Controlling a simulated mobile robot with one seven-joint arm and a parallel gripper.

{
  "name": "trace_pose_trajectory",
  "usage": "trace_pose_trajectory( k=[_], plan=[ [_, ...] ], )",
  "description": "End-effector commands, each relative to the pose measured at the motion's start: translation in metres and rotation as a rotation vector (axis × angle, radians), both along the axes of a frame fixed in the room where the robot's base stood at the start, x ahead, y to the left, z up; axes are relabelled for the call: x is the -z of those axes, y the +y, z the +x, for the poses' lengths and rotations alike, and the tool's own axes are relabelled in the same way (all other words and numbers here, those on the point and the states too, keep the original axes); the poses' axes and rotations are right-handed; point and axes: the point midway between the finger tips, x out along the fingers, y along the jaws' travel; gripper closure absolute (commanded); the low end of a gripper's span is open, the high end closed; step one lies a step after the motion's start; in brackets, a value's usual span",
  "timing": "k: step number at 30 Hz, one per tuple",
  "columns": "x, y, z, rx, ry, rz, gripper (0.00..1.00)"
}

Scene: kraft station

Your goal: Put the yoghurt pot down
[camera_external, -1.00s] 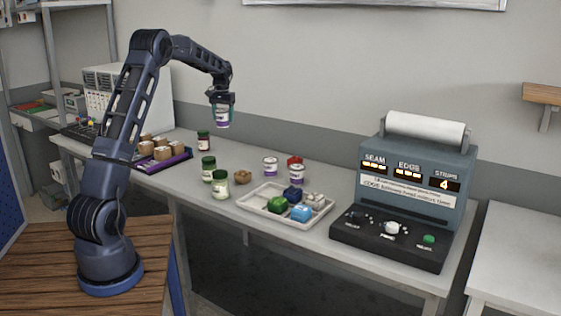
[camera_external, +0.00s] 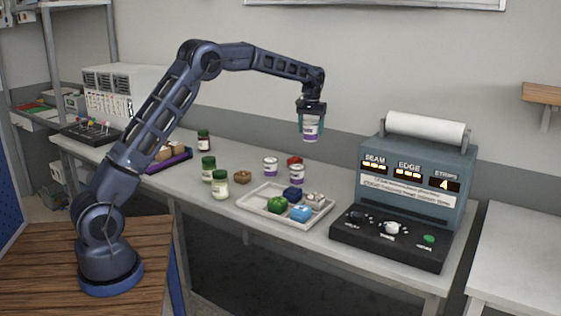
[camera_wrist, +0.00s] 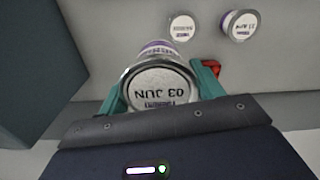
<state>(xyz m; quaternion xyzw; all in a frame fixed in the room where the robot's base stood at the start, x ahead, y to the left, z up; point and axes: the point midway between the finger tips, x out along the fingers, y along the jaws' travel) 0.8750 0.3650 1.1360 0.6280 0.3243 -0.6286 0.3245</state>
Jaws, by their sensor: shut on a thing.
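My gripper (camera_external: 311,122) is shut on a white and purple yoghurt pot (camera_external: 310,131) and holds it upright in the air above the back of the bench. In the wrist view the held pot's lid (camera_wrist: 158,88) reads "03 JUN" and sits between the two green fingers (camera_wrist: 160,86). Two similar pots stand on the bench below: one pot (camera_external: 270,166) at left and one pot (camera_external: 296,174) to its right. In the wrist view their lids show at the top, one lid (camera_wrist: 182,27) and another lid (camera_wrist: 241,25).
A tray (camera_external: 250,205) with coloured blocks lies in front of the standing pots. A red item (camera_external: 294,160) is behind them. Green-lidded jars (camera_external: 220,186) are left. The grey machine (camera_external: 415,190) with a paper roll stands right.

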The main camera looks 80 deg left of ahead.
Motion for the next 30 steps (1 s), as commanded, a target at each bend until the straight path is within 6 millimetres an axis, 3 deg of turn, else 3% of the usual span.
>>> trace_pose_trajectory(
  k=[3,6,11,30],
  plan=[
    [-0.001,-0.030,0.022,0.008,-0.001,0.002,0.61],
    [0.000,-0.046,0.033,0.009,-0.001,0.002,0.61],
    [0.005,-0.056,0.040,0.007,0.001,0.001,0.61],
    [0.133,-0.058,0.040,0.009,0.002,-0.001,0.61]
  ],
)
